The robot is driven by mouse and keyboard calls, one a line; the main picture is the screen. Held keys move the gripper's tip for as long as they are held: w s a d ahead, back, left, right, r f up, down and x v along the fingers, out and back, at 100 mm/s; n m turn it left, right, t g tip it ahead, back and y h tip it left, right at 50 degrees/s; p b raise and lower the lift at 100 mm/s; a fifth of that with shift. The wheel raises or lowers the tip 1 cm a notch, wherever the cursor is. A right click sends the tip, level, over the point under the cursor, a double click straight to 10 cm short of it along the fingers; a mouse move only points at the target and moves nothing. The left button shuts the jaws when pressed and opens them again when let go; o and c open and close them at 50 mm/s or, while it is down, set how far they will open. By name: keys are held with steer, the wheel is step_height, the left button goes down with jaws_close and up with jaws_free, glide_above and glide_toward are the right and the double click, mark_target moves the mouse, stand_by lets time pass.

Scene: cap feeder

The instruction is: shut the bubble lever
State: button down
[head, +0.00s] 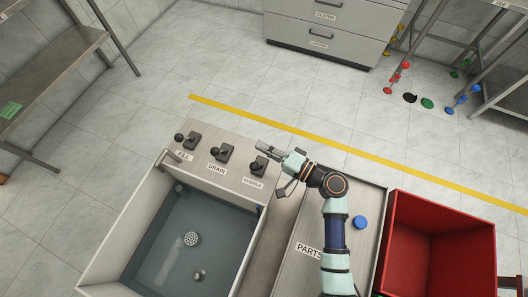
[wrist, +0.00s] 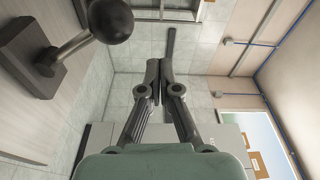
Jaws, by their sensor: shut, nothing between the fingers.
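The bubble lever (head: 258,167) is the right-most of three dark levers on the metal panel behind the sink. It has a ball knob on a short arm, and its label sits in front of it. A lever with a round dark knob (wrist: 110,20) and a square base shows large at the upper left of the wrist view. It appears to be the bubble lever. My gripper (head: 266,148) is shut and empty, just behind and to the right of the bubble lever. In the wrist view its fingertips (wrist: 159,72) meet, apart from the knob.
The drain lever (head: 221,152) and fill lever (head: 188,139) stand to the left on the same panel. A water-filled sink (head: 165,225) lies in front. A parts surface (head: 304,262) with a blue cap (head: 360,222) and a red bin (head: 440,215) are at right.

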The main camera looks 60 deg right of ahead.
steer(key=s+d+p, duration=0.1)
steer(key=s+p, duration=0.1)
steer(key=s, duration=0.8)
steer(key=shift+f, duration=0.45)
